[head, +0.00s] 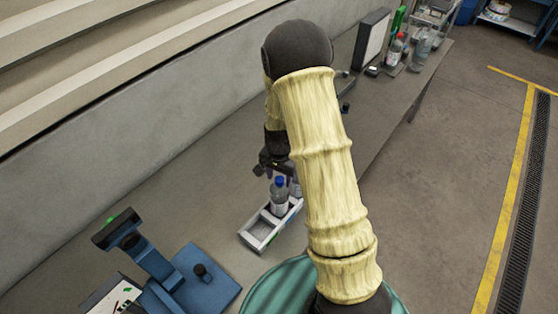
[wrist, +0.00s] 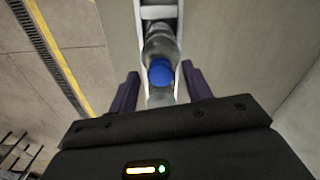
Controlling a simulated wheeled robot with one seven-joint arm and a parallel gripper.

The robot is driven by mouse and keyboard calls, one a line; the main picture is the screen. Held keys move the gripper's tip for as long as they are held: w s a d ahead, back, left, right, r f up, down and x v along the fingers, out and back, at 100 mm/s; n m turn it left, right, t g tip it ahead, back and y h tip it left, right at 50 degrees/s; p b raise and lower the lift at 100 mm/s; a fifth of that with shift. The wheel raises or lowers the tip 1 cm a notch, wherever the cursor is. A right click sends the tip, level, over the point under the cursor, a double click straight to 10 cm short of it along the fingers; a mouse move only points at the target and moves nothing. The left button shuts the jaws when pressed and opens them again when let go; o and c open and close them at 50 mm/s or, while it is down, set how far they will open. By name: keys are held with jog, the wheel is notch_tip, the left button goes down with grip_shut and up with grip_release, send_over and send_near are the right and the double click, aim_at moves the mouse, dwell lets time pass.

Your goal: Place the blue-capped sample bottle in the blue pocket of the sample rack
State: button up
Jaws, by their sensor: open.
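The blue-capped bottle (head: 279,196) stands upright in the white sample rack (head: 254,244) on the bench. A second clear bottle (head: 297,187) is beside it, partly hidden by my arm. The rack's near end looks empty; no pocket's blue marking can be made out. My gripper (head: 272,166) is just above and behind the blue cap in the head view. In the wrist view my open gripper (wrist: 161,87) has one finger on each side of the blue cap (wrist: 161,72), with gaps on both sides. It holds nothing.
A blue device (head: 180,277) stands on the bench at lower left. Bare bench (head: 200,185) lies left of the rack. Open floor is to the right.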

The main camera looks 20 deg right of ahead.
notch_tip(320, 180, up, 10)
jog(key=b, duration=0.3)
dwell(0.6)
jog(key=s+r+n+t, duration=0.2)
jog(key=s+r+n, duration=0.2)
jog(key=s+n, duration=0.4)
jog(key=s, duration=0.6)
jog(key=shift+s+n+t, duration=0.2)
jog(key=shift+n+t, duration=0.1)
jog(key=shift+f, duration=0.15)
jog(key=b+x, duration=0.2)
jog(key=s+b+x, duration=0.1)
jog(key=b+x, duration=0.1)
jog(key=b, duration=0.1)
jog(key=shift+w+f, duration=0.1)
jog(key=shift+f, duration=0.35)
